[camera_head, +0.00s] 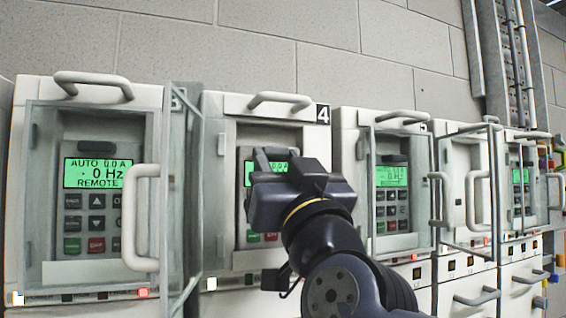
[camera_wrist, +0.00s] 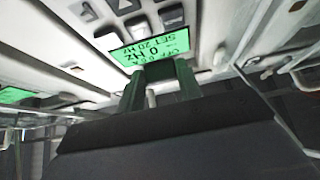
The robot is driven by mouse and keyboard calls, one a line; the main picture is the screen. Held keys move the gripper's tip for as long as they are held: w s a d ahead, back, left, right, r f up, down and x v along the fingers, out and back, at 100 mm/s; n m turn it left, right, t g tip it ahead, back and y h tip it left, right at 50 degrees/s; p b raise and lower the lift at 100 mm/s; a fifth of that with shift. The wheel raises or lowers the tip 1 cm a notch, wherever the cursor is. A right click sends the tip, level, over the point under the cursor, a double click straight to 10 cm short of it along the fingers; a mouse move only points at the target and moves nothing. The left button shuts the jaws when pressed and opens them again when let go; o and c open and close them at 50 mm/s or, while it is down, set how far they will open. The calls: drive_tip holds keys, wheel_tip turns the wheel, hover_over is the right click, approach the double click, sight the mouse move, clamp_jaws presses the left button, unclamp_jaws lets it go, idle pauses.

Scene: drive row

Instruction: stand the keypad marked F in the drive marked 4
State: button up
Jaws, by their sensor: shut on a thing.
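The drive marked 4 (camera_head: 214,250) stands in the middle of the head view, its number plate at the top right. A dark keypad (camera_head: 254,238) with a lit green screen is at its recess, largely hidden behind my gripper (camera_head: 268,160). My gripper is shut on the upper part of this keypad. In the wrist view my gripper's fingers (camera_wrist: 158,72) are at the keypad's top edge, and its green screen (camera_wrist: 150,48) appears upside down. I cannot read a letter F on it, nor tell whether it is fully seated.
A clear door (camera_head: 184,200) stands swung out on the left of drive 4. The drive to the left (camera_head: 30,180) has a keypad behind its clear door and a protruding handle (camera_head: 140,217). To the right, another drive (camera_head: 345,150) holds a lit keypad (camera_head: 392,195); door handles protrude farther right.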

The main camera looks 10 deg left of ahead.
drive_tip(key=o, duration=1)
drive_tip(key=shift+f, duration=0.1)
drive_tip(key=b+v, duration=0.1)
drive_tip(key=v, duration=1)
drive_tip(key=shift+b, duration=0.35)
drive_tip(key=shift+a, duration=0.1)
